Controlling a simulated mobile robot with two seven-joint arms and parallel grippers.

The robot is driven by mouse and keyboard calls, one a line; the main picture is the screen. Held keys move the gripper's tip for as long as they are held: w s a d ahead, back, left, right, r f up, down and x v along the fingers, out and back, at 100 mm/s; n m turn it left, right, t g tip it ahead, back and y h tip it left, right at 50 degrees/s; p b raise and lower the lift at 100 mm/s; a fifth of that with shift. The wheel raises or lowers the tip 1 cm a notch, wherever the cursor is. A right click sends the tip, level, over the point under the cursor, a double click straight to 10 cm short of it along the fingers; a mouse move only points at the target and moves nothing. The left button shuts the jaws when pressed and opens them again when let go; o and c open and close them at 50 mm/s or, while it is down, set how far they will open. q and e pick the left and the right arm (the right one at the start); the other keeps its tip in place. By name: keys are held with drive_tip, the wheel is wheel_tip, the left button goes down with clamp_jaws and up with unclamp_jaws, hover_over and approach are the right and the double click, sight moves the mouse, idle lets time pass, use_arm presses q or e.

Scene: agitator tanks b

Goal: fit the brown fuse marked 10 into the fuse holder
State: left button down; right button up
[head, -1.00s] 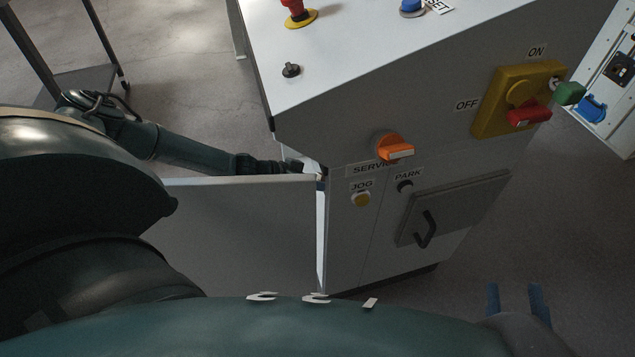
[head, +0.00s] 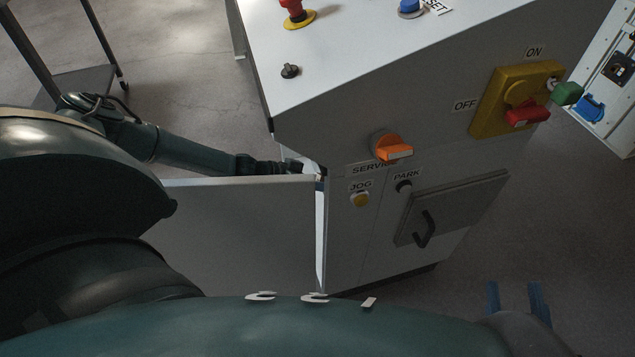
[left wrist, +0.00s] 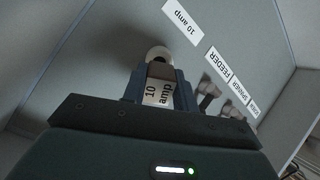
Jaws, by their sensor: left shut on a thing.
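In the left wrist view my left gripper (left wrist: 160,88) is shut on the brown fuse (left wrist: 160,70), whose white label reads 10 amp. The fuse points at a pale round fitting (left wrist: 158,52) on the grey panel, apparently the fuse holder, beneath a label reading 10 amp (left wrist: 183,20). The fuse end lies at or against this fitting; I cannot tell how far in it is. In the head view my left arm reaches behind the open cabinet door, which mostly hides the gripper. My right gripper (head: 519,300) shows two blue fingers apart, with nothing visible between them.
The open door (head: 245,230) stands in front of my left forearm. The cabinet (head: 330,140) carries an orange knob (head: 392,148), a yellow switch plate (head: 490,105) and a black handle (head: 424,230). Inside are small grey fittings (left wrist: 207,88) by the FEEDER label (left wrist: 218,63).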

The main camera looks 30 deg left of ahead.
use_arm(q)
drive_tip(key=shift+w+d+f, duration=0.1)
use_arm(e)
drive_tip(key=shift+f, duration=0.15)
use_arm(q)
drive_tip(key=shift+b+x, duration=0.5)
drive_tip(key=shift+x, duration=0.25)
drive_tip(key=shift+w+d+f, duration=0.15)
drive_tip(key=shift+w+d, duration=0.05)
drive_tip(key=shift+w, duration=0.05)
drive_tip(key=c, duration=1)
unclamp_jaws()
use_arm(e)
drive_tip(key=shift+f, duration=0.5)
use_arm(q)
drive_tip(key=p+v, duration=0.3)
drive_tip(key=v, duration=1)
drive_tip(key=shift+s+p, duration=0.1)
drive_tip(key=shift+p, duration=0.3)
use_arm(e)
drive_tip(key=shift+w+d+r+m+g+h, duration=0.2)
drive_tip(key=shift+d+r+m+g+h, duration=0.35)
drive_tip(key=shift+h, duration=0.25)
drive_tip(key=shift+f, duration=0.1)
